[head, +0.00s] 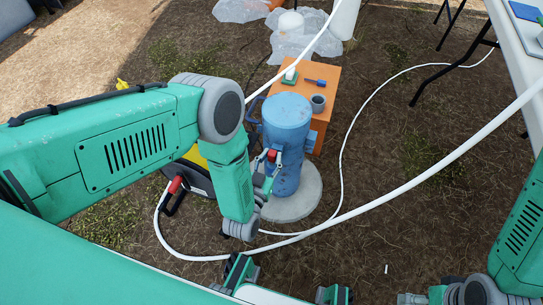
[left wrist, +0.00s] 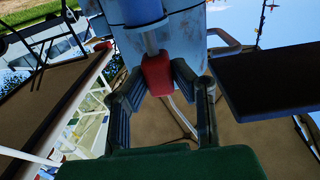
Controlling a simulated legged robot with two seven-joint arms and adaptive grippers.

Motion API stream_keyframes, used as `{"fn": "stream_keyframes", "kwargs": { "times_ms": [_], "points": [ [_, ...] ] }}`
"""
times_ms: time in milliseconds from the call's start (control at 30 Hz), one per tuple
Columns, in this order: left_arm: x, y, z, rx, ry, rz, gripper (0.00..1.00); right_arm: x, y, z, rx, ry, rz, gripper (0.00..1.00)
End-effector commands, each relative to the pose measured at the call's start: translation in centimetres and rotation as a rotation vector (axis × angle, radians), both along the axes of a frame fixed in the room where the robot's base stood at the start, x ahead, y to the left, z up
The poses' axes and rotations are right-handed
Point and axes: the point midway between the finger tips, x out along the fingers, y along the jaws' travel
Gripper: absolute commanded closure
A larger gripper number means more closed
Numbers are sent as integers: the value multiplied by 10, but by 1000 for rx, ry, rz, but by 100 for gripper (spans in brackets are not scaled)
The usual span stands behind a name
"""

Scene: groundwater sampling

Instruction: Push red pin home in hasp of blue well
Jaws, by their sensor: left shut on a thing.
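The blue well (head: 287,112) is an upright capped cylinder on a round concrete pad (head: 296,203). The red pin (head: 271,156) shows as a small red end at the well's left side. My left gripper (head: 265,174) is beside the well there. In the left wrist view my left gripper (left wrist: 160,95) has its fingers closed on both sides of the red pin (left wrist: 157,74), in front of the blue well (left wrist: 185,42). The hasp is mostly hidden, so how deep the pin sits cannot be told. My right gripper (head: 412,298) is partly in view at the bottom right, away from the well.
An orange box (head: 331,76) behind the well carries a grey cup (head: 318,103) and a small blue tool (head: 315,81). A white hose (head: 440,165) crosses the ground in front of the pad. A white table (head: 515,40) stands at the right. Ground right of the well is mostly clear.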

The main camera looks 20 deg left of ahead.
Motion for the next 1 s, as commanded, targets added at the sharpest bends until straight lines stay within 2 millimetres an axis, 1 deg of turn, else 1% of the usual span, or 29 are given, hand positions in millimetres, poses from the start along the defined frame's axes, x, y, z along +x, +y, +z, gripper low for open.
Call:
{"fn": "stream_keyframes", "kwargs": {
  "times_ms": [933,967,1000],
  "points": [
    [0,0,-25,0,-1,0,100,0,0,-20,0,0,0,26],
    [0,0,-25,0,-1,0,76,0,0,-20,0,0,0,26],
    [0,0,-24,0,0,0,62,0,0,-20,0,0,0,26]
  ]
}}
